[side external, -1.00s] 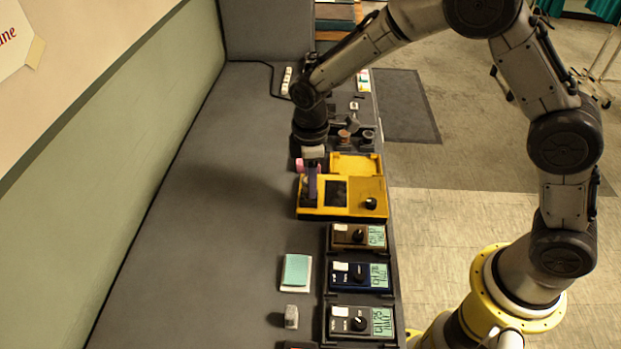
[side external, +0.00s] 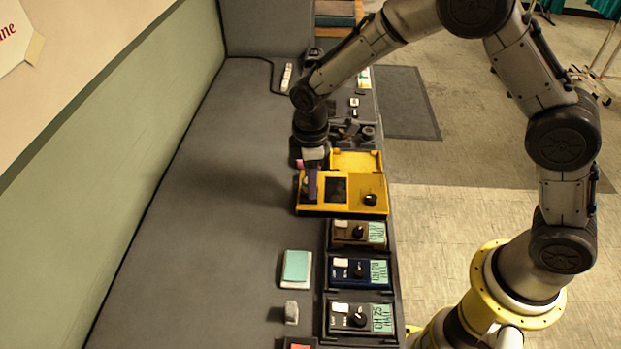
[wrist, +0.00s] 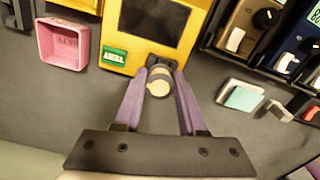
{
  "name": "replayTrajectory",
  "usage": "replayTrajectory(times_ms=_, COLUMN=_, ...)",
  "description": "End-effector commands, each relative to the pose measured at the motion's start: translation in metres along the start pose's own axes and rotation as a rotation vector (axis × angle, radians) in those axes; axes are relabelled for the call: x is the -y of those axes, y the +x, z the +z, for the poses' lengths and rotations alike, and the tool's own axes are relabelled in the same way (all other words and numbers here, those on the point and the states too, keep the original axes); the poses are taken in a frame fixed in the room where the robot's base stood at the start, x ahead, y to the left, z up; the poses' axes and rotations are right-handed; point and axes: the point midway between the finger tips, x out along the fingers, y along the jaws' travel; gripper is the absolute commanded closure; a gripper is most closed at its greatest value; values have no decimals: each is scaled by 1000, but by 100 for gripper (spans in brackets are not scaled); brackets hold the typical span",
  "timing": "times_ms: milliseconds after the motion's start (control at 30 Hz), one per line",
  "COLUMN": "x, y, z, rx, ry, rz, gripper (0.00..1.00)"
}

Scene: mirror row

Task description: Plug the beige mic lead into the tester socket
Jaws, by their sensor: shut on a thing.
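The yellow tester (side external: 357,187) lies on the dark bench, with a dark screen and a black knob. Its yellow edge also shows at the top of the wrist view (wrist: 112,33). My gripper (side external: 311,197) points down at the tester's left end. In the wrist view my gripper's purple fingers (wrist: 164,71) are shut on the beige mic lead's plug (wrist: 158,87), a short round piece with a pale end. The plug is at the tester's edge, by a small green label. The socket is hidden behind the plug and fingertips; I cannot tell whether the plug is in it.
A pink open box (wrist: 64,46) stands left of the tester in the wrist view. Brown (side external: 357,233), blue (side external: 360,272) and grey (side external: 360,317) meters line the bench's right side. A teal pad (side external: 296,266) lies beside them. The bench's left part is clear.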

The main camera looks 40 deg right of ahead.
Motion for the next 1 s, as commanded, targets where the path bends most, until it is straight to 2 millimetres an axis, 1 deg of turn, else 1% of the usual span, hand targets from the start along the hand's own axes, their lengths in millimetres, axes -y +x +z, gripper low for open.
replayTrajectory(times_ms=300, x=0, y=5, z=0, rx=0, ry=0, rz=0, gripper=100)
replayTrajectory(times_ms=333, x=0, y=5, z=0, rx=0, ry=0, rz=0, gripper=58)
replayTrajectory(times_ms=467, x=0, y=4, z=0, rx=0, ry=0, rz=0, gripper=35)
replayTrajectory(times_ms=500, x=0, y=4, z=0, rx=0, ry=0, rz=0, gripper=28)
replayTrajectory(times_ms=533, x=0, y=4, z=0, rx=0, ry=0, rz=0, gripper=25)
replayTrajectory(times_ms=833, x=0, y=3, z=0, rx=-1, ry=0, rz=0, gripper=25)
replayTrajectory(times_ms=933, x=0, y=-4, z=0, rx=-1, ry=0, rz=1, gripper=25)
replayTrajectory(times_ms=1000, x=-1, y=-13, z=-1, rx=-3, ry=0, rz=3, gripper=25)
